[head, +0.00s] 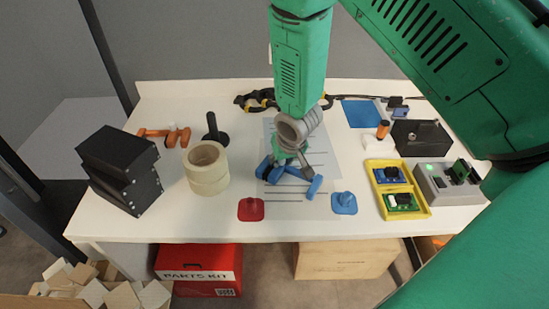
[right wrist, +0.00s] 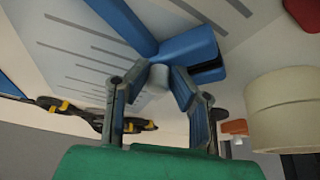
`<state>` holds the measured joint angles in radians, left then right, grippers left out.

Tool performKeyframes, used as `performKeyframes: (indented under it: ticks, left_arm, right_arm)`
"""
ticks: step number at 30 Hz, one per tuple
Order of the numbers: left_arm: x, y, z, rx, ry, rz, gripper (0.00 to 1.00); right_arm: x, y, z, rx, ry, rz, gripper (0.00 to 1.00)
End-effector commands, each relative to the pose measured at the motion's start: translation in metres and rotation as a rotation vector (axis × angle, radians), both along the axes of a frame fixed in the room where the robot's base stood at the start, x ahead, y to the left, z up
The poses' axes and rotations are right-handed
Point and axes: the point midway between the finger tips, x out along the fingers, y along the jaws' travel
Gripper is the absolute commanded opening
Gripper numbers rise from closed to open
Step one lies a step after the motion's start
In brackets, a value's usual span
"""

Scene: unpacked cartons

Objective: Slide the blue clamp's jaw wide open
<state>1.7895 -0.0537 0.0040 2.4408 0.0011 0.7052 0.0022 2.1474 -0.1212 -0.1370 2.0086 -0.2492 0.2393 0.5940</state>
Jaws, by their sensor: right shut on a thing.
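The blue clamp (head: 314,187) lies on a pale sheet with grey lines (head: 318,140), near the middle of the table. My right gripper (head: 290,162) comes down from above onto it and hides part of it. In the right wrist view the clamp's blue block (right wrist: 192,45) and long bar (right wrist: 122,20) are just beyond the fingertips. My right gripper (right wrist: 158,78) is shut on a short grey piece at the blue block. How far the jaw is open cannot be told. My left gripper is not in view.
Tape rolls (head: 207,170) and a black box (head: 122,170) stand to the left. A red piece (head: 251,209) and a blue piece (head: 344,203) lie near the front edge. A yellow tray (head: 423,206) and a grey box (head: 437,182) are at right. Black-and-yellow clamps (head: 257,99) lie behind.

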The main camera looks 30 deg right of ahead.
Motion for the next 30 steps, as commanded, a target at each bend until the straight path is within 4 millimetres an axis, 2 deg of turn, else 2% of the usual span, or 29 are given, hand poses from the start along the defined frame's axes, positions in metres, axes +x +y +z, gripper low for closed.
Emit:
performKeyframes:
  ticks: [3,7,16,17,18,26,30]
  left_arm:
    - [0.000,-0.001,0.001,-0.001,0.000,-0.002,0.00]
    - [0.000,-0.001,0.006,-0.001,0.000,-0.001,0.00]
    - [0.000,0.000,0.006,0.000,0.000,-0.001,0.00]
    - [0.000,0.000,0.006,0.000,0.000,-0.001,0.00]
    - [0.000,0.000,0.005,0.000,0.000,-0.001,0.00]
    - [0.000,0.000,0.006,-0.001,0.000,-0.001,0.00]
    - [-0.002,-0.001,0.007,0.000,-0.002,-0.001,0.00]
  right_arm:
    - [-0.004,-0.002,0.000,-0.001,0.002,-0.002,0.00]
    - [-0.019,-0.007,0.002,-0.006,0.005,-0.003,0.00]
    - [-0.021,-0.005,0.001,-0.009,0.006,0.000,0.00]
    - [-0.021,-0.005,0.001,-0.008,0.005,0.001,0.29]
    - [-0.021,-0.006,0.000,-0.007,0.005,0.001,0.39]
    - [-0.021,-0.009,0.001,-0.004,0.002,-0.001,0.39]
    - [-0.022,-0.007,0.007,-0.005,-0.001,-0.001,0.39]
